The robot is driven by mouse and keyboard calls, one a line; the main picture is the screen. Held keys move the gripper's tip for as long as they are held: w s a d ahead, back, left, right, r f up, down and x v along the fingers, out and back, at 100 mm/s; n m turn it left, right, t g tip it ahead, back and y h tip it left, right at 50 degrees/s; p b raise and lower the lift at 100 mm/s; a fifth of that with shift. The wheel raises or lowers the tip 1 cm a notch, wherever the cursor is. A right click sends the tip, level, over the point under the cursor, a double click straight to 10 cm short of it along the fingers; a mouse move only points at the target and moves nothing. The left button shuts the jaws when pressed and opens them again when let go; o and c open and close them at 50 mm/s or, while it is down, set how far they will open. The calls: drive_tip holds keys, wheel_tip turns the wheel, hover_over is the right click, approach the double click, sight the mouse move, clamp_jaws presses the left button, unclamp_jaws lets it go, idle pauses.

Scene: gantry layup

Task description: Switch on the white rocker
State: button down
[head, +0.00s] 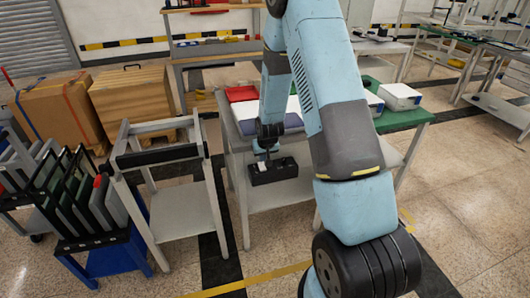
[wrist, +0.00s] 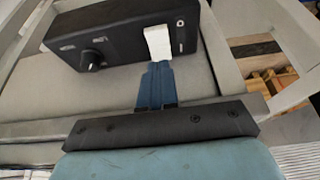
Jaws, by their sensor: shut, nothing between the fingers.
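The white rocker (wrist: 158,42) sits on the front of a black control box (wrist: 112,35) in the wrist view. In the head view the black box (head: 273,171) is on the front of the grey workbench, below its top. My gripper (wrist: 157,68) is shut and empty. Its blue fingertips are right at the rocker's lower edge in the wrist view; I cannot tell whether they touch it. In the head view my gripper (head: 262,156) is at the box's upper left, and the rocker is mostly hidden there.
A dark knob (wrist: 91,60) is on the same box, left of the rocker. A grey trolley frame (head: 175,190) stands left of the bench. Red and white items lie on the bench top. A rack of panels (head: 85,205) is at far left. The floor at right is clear.

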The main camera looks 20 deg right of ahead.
sight(262, 164)
drive_tip(key=shift+x, duration=1.75)
drive_tip(key=shift+w+f, duration=0.1)
drive_tip(key=shift+f, duration=0.1)
drive_tip(key=shift+w+f, duration=0.1)
drive_tip(key=shift+w, duration=0.05)
drive_tip(key=shift+w+a, duration=0.15)
drive_tip(key=shift+a, duration=0.15)
drive_tip(key=shift+d, duration=0.35)
